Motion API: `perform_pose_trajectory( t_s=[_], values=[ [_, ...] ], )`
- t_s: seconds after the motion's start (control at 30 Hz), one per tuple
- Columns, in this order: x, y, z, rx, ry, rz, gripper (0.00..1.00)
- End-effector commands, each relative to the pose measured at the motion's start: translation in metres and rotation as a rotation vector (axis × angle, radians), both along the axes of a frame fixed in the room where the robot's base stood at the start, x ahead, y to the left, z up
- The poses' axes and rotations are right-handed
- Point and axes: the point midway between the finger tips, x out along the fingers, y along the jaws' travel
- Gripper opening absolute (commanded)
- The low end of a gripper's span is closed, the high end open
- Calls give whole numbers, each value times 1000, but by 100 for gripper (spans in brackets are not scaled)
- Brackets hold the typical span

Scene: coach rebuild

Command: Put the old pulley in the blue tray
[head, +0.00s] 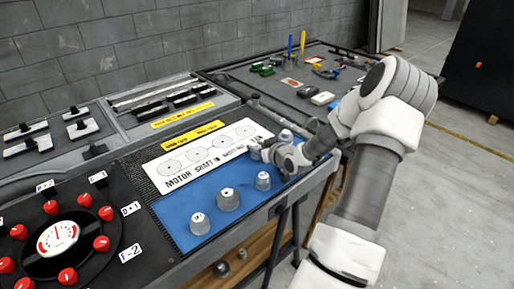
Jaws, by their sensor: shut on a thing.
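My gripper (261,152) is over the far part of a flat blue surface (180,232), which looks like the blue tray. It is shut on a small grey piece that the fingers mostly hide; I cannot tell for sure that this is the old pulley. Several grey, tapered pieces stand on the blue surface: one at the near end (200,224), one in the middle (228,200) and one just in front of my gripper (263,181). Another grey piece (286,136) shows behind my gripper. I cannot tell whether the held piece touches the blue surface.
A white printed panel (190,178) with circles lies beside the blue surface. A black dial panel with red knobs (103,244) is at the near left. A farther bench top (285,100) holds tools and small parts. A grey block wall stands behind; open floor lies right.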

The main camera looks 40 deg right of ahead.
Motion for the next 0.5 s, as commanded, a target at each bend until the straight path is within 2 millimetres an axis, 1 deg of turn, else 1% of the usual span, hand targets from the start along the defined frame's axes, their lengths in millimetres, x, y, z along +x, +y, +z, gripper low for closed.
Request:
perform_pose_trajectory(
  t_s=[0.17,0.3,0.33,0.47,0.5],
  values=[
    [0,0,2,-2,-2,1,0],
    [0,0,-3,-2,-2,1,0],
    [0,0,-2,-1,-1,0,43],
    [0,0,-1,-1,-1,0,66],
    [0,0,-1,-1,-1,0,68]
  ],
)
